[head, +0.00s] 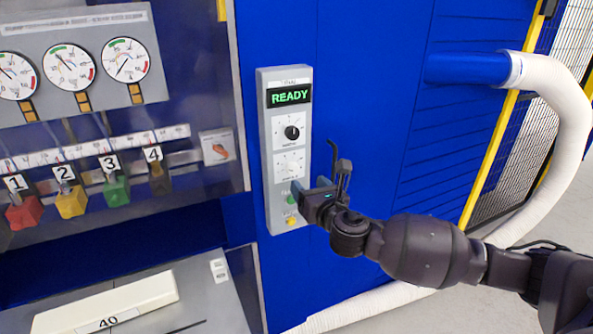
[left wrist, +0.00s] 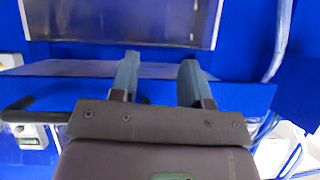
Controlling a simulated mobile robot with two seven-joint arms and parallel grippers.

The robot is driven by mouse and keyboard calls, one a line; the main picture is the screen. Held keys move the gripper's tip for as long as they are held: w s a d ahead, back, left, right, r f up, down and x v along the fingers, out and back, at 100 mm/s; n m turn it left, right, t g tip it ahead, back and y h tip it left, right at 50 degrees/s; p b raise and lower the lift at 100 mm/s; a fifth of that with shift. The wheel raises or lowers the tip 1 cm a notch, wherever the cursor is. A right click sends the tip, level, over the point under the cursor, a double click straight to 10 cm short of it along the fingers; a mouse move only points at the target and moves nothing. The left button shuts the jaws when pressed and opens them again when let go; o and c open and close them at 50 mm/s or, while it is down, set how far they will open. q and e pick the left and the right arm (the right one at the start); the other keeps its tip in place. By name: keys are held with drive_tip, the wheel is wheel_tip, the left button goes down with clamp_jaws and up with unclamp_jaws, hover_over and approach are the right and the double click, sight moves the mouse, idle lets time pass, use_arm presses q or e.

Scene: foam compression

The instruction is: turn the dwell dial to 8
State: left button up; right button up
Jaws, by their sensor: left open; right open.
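A grey control panel (head: 307,160) on the blue machine carries a green READY display (head: 290,96). Below it are a dial with a black knob (head: 292,132) and a dial with a white knob (head: 290,166). Their labels are too small to read, so I cannot tell which is the dwell dial. My right gripper (head: 312,187) is open, in front of the panel's lower right part, just below the white-knob dial. Whether it touches the panel is unclear. My left gripper (left wrist: 158,77) is open and empty in the left wrist view, and does not show in the head view.
A green button (head: 291,198) and a yellow button (head: 291,220) sit low on the panel. Several gauges (head: 68,67) and numbered coloured blocks (head: 70,202) are at the left. A pale bar marked 40 (head: 112,304) lies below. A white hose (head: 570,120) curves at the right.

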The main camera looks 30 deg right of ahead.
sight(295, 170)
drive_tip(key=w, duration=0.7)
drive_tip(key=shift+w+d, duration=0.15)
drive_tip(key=shift+d, duration=0.05)
drive_tip(key=shift+c, duration=0.2)
drive_tip(key=c, duration=0.9)
